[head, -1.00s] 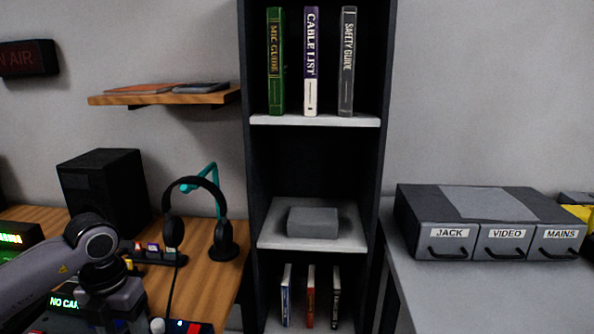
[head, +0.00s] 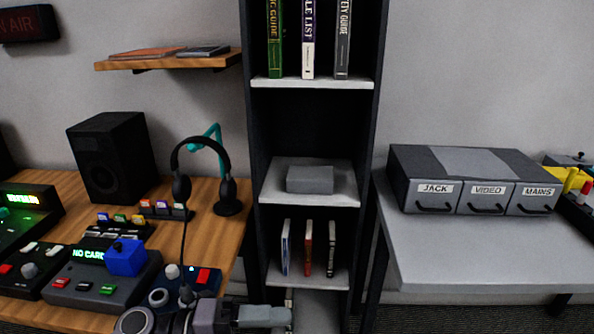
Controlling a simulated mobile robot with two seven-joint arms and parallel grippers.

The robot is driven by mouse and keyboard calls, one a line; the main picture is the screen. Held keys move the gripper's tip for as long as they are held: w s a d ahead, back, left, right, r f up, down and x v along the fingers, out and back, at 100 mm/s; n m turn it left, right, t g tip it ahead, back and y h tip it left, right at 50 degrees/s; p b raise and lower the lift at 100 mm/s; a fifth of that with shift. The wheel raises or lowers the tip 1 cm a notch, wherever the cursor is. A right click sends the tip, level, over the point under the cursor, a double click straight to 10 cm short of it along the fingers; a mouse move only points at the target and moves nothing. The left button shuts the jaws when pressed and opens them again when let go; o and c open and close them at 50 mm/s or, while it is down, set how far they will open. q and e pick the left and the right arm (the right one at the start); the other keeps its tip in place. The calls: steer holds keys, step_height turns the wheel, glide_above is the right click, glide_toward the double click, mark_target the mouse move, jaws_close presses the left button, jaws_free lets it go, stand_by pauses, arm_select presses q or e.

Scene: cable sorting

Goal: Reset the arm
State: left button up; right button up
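My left arm comes in along the bottom edge, left of centre, and my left gripper (head: 268,317) points right, low in front of the shelf unit. Only part of it shows, and I cannot tell whether its fingers are open or shut. No held object is visible. My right gripper is not in view. The wooden desk (head: 218,246) is at the left of the gripper.
A control box (head: 70,284) with a blue block (head: 126,257) and a headphone stand (head: 226,208) are on the desk. The shelf unit (head: 366,150) stands centrally. A grey table (head: 470,250) holds the JACK, VIDEO and MAINS drawers (head: 488,195); its front is clear.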

arm_select(q)
steer(key=w+a+f+n+t+y+p, duration=0.15)
steer(key=a+n+t+y, duration=0.25)
steer(key=n+t, duration=0.55)
steer(key=w+a+f+n+t+y, duration=0.15)
steer(key=a+n+t+y, duration=0.35)
steer(key=n, duration=0.7)
steer(key=s+a+f+n+g+y, duration=0.2)
steer(key=s+f+n, duration=0.3)
steer(key=f, duration=0.3)
steer(key=s+a+f+n+g+y+p, duration=0.1)
steer(key=s+a+f+n+g+y, duration=0.2)
steer(key=s+f, duration=0.5)
steer(key=shift+s+a+f+n+y, duration=0.3)
steer(key=shift+a+n+y, duration=0.5)
steer(key=shift+a, duration=0.4)
